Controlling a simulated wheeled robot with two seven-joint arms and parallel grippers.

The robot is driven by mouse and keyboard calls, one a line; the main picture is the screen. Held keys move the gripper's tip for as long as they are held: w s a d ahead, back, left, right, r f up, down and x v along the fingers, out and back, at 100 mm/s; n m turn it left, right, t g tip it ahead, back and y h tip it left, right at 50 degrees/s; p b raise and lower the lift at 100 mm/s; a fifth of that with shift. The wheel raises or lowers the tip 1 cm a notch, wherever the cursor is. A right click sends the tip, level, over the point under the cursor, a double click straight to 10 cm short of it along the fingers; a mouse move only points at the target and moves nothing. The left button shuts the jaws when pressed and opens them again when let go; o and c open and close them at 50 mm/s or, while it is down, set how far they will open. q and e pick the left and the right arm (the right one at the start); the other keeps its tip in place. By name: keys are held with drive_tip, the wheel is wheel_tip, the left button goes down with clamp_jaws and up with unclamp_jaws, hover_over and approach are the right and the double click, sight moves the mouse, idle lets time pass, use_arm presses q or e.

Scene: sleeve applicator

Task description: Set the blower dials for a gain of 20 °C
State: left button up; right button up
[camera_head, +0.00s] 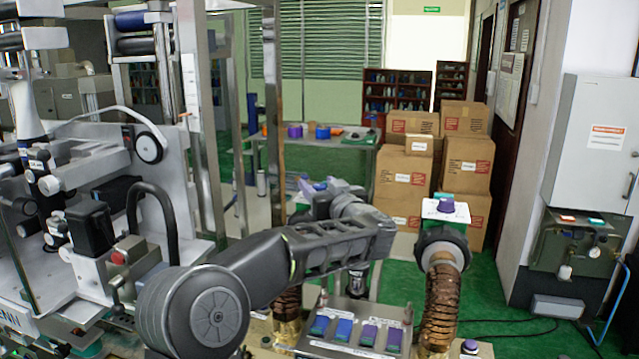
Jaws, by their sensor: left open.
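A purple dial (446,204) stands on a white marked plate (430,210) on top of the right blower (443,240); its markings are too small to read. This blower has a brown ribbed hose (440,300). My right gripper is not in view.
A tilted panel (350,345) with several blue and purple labelled blocks lies in front, between the hoses. A machine (110,170) with metal posts fills the left. Cardboard boxes (465,160) are stacked behind, and a grey cabinet (590,140) stands right. Green floor (485,290) is free at right.

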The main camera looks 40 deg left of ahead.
use_arm(q)
drive_tip(key=shift+c, duration=0.2)
clamp_jaws()
idle(0.4)
